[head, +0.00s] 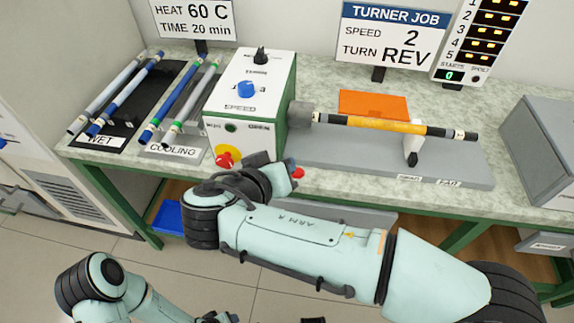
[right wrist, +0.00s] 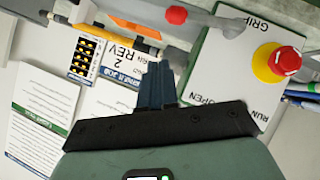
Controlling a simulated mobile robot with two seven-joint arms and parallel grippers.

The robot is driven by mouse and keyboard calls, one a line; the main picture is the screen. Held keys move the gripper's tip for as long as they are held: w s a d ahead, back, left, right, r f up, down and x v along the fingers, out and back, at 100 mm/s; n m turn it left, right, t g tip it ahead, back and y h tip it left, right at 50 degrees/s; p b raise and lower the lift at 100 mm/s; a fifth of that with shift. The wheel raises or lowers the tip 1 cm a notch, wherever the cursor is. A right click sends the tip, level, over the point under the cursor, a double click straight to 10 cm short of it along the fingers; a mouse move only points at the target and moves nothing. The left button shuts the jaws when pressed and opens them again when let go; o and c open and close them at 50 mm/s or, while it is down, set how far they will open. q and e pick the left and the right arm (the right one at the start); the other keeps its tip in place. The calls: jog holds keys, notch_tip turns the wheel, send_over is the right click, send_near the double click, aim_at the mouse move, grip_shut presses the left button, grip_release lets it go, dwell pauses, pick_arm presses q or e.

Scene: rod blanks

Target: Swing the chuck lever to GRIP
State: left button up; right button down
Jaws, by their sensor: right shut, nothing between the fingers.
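The chuck lever shows in the right wrist view as a red ball knob (right wrist: 176,15) by a grey bar; in the head view a red knob (head: 297,172) peeks out beside my right wrist. The lever's exact angle is unclear. The white and green turner box (head: 262,85) carries GRIP and OPEN labels, seen upside down in the wrist view. My right gripper (right wrist: 157,68) is shut and empty, apart from the knob in that picture. My right wrist hides it in the head view. My left arm is at the bottom left, its gripper outside the picture.
A rod with an orange middle (head: 385,125) runs from the grey chuck (head: 300,113) to a white support (head: 412,143). A red stop button (head: 226,160) is on the box front. Racks of rods stand left; a grey cabinet (head: 545,150) stands right.

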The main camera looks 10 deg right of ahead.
pick_arm(q)
jog(key=shift+s+d+r+g+p, duration=0.2)
jog(key=shift+s+d+r+p, duration=0.1)
jog(key=shift+s+d+r, duration=0.15)
jog(key=shift+s+d+r+g+p, duration=0.25)
jog(key=shift+s+d, duration=0.1)
jog(key=shift+s, duration=0.2)
pick_arm(e)
jog(key=s+a+r, duration=0.1)
jog(key=s+r, duration=0.2)
jog(key=s, duration=0.1)
jog(key=shift+s+a+r, duration=0.2)
jog(key=shift+s+r, duration=0.1)
jog(key=shift+r, duration=0.05)
